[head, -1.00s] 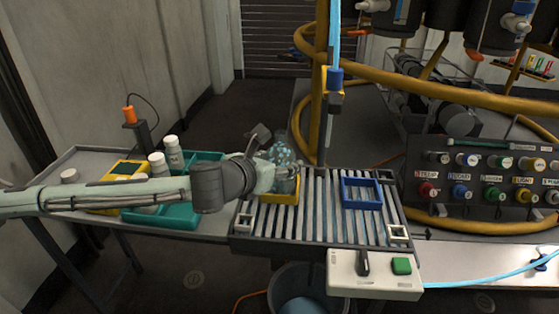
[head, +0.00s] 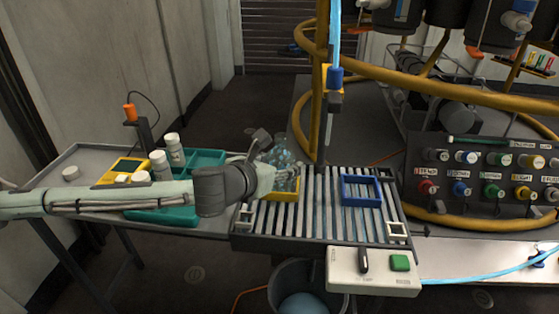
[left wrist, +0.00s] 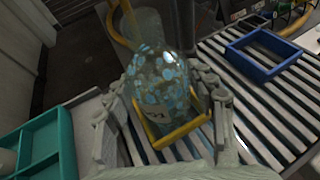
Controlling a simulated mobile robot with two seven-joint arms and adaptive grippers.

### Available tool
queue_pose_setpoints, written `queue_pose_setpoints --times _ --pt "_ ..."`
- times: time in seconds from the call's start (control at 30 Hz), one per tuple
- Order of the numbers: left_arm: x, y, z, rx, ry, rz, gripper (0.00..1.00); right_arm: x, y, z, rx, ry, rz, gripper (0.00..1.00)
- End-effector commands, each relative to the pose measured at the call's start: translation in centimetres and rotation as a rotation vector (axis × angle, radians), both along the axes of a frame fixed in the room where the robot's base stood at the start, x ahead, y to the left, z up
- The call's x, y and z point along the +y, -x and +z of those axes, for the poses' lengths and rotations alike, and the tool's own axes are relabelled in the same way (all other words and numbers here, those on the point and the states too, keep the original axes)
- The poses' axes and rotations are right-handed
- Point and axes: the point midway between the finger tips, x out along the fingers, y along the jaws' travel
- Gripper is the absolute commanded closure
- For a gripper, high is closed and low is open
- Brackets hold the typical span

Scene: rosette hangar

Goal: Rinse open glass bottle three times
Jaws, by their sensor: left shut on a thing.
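A clear glass bottle (head: 281,152) with pale blue drops or spots on it stands at the yellow square frame (head: 284,196) on the slatted rack (head: 325,222). My left gripper (head: 285,177) is shut on the bottle. In the left wrist view, the left gripper's fingers (left wrist: 170,118) lie on either side of the bottle (left wrist: 160,75), and the yellow frame (left wrist: 182,134) surrounds its lower part. Whether its base rests on the rack is hidden. A vertical nozzle (head: 334,100) with a light blue hose hangs over the rack, right of the bottle. My right gripper is not in view.
An empty blue frame (head: 361,203) sits on the rack to the right. A control box (head: 345,283) with a lever and green button is in front. A bucket (head: 276,290) stands below. A teal tray (head: 205,157) with white bottles is left. A yellow rail curves behind.

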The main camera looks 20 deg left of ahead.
Motion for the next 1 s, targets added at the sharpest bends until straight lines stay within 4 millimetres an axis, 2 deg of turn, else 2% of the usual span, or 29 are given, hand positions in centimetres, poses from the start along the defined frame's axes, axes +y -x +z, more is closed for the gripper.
queue_pose_setpoints --times 0.77,0.8,0.93,1.0 --pt "0.01 -0.03 -0.59 -0.002 0.0 0.0 0.85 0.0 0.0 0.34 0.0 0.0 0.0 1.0" --pt "0.01 -0.03 -0.59 -0.002 0.0 0.0 0.4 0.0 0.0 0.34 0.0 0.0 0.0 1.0" --pt "0.02 -0.03 -0.6 -0.002 0.0 0.0 0.24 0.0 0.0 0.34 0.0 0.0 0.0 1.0" --pt "0.01 -0.02 -0.61 -0.001 0.0 0.0 0.21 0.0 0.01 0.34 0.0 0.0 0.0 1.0"
